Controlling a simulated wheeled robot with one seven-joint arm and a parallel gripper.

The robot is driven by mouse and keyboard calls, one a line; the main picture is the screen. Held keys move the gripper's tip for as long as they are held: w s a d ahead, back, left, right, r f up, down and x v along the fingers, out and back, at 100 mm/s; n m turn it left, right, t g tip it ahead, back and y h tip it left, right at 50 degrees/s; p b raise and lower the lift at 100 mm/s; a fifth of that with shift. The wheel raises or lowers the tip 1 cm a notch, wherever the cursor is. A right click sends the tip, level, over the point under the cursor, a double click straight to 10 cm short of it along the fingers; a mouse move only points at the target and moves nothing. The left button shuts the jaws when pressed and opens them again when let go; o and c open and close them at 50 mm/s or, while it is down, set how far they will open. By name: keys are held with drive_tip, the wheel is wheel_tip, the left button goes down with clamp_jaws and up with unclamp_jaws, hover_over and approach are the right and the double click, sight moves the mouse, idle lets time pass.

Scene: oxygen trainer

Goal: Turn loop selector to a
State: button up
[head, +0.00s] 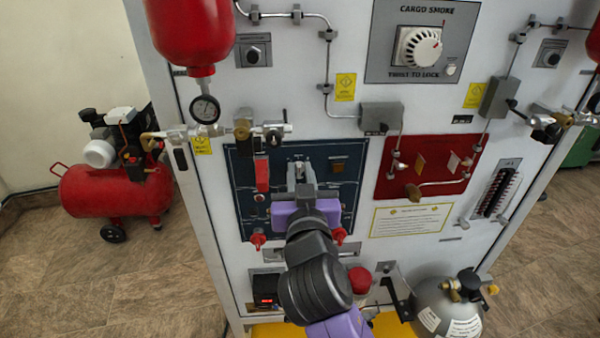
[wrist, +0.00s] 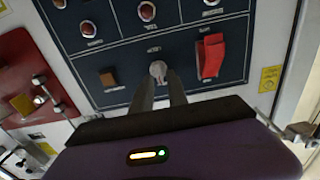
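The loop selector appears to be a small light-grey knob (wrist: 157,70) in the dark blue panel (wrist: 112,68); its label is too small to read. In the wrist view, my gripper (wrist: 160,78) points at the panel with one finger on each side of the knob, tips at or very near it. A narrow gap shows between the fingers; I cannot tell whether they touch the knob. In the head view my gripper (head: 300,178) is in front of the blue panel (head: 345,160), and my wrist covers its lower part. The knob's pointer direction is not clear.
A red switch cover (wrist: 211,55) and a brown square button (wrist: 108,79) flank the knob. A red panel (head: 440,145) with levers is to the right in the head view. A grey cylinder (head: 445,305) stands low at the right, and a red compressor (head: 115,190) at the left.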

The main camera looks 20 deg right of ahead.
clamp_jaws()
drive_tip(key=shift+n, duration=0.4)
drive_tip(key=n, duration=0.1)
drive_tip(key=n+p, duration=0.1)
drive_tip(key=n, duration=0.2)
drive_tip(key=shift+w+a+p, duration=0.1)
drive_tip(key=shift+a+p, duration=0.2)
drive_tip(key=shift+p, duration=0.1)
drive_tip(key=shift+a+f+n+p, duration=0.15)
drive_tip(key=shift+n+p, duration=0.5)
drive_tip(key=shift+n, duration=1.35)
drive_tip(key=shift+o, duration=2)
unclamp_jaws()
